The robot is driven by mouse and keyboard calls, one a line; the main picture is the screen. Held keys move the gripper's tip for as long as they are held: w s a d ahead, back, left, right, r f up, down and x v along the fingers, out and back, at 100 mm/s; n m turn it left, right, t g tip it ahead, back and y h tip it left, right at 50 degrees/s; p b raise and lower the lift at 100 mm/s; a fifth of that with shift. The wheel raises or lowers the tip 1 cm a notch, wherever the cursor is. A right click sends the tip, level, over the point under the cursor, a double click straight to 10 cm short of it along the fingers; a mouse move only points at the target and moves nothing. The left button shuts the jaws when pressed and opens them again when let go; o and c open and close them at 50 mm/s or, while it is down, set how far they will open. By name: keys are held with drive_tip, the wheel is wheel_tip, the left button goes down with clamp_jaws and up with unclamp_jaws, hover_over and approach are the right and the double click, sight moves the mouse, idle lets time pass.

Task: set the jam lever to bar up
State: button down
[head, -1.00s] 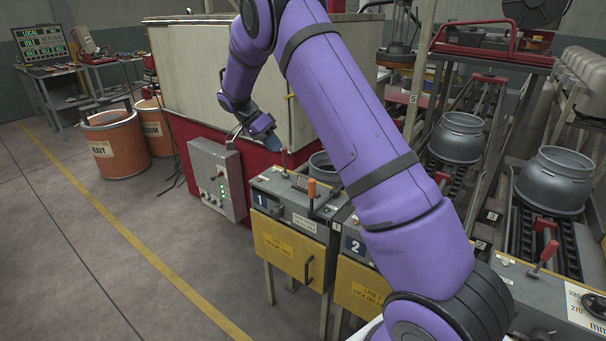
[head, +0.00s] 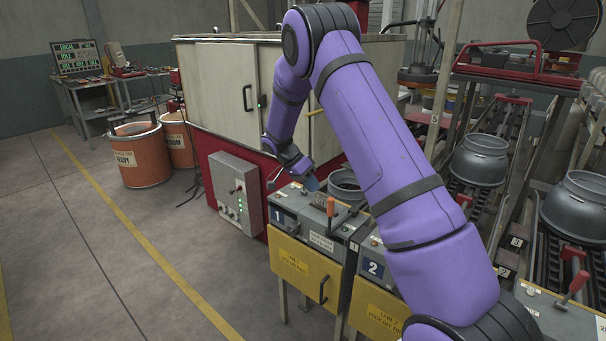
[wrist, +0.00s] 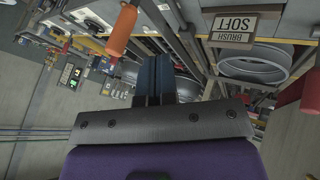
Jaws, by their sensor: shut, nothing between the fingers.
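The frames do not mark which lever is the jam lever. A lever with an orange handle (head: 331,207) stands roughly upright on the lane 1 unit (head: 284,215). An orange handle (wrist: 122,30) also shows at the upper left in the wrist view. My gripper (head: 311,184), with blue fingers, is just left of and behind the orange handle in the head view, over the back of the lane 1 unit. Its fingers are together and empty in the wrist view (wrist: 154,75). They look apart from the orange handle. A red handle (wrist: 294,92) is at the right edge there.
A grey control box (head: 237,193) stands left of lane 1, before a cream cabinet (head: 222,85) on a red base. The lane 2 unit (head: 375,285) is beside lane 1. Grey cylinders (head: 480,160) sit on roller tracks at right.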

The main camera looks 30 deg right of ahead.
drive_tip(key=shift+s+d+f, duration=0.1)
drive_tip(key=shift+s+d, duration=0.05)
drive_tip(key=shift+s, duration=0.55)
drive_tip(key=shift+s+d+f, duration=0.1)
drive_tip(key=shift+s+d, duration=0.1)
drive_tip(key=shift+s, duration=0.5)
drive_tip(key=shift+s+d+f, duration=0.1)
drive_tip(key=shift+s+d, duration=0.05)
drive_tip(key=shift+s, duration=0.55)
drive_tip(key=shift+r, duration=0.1)
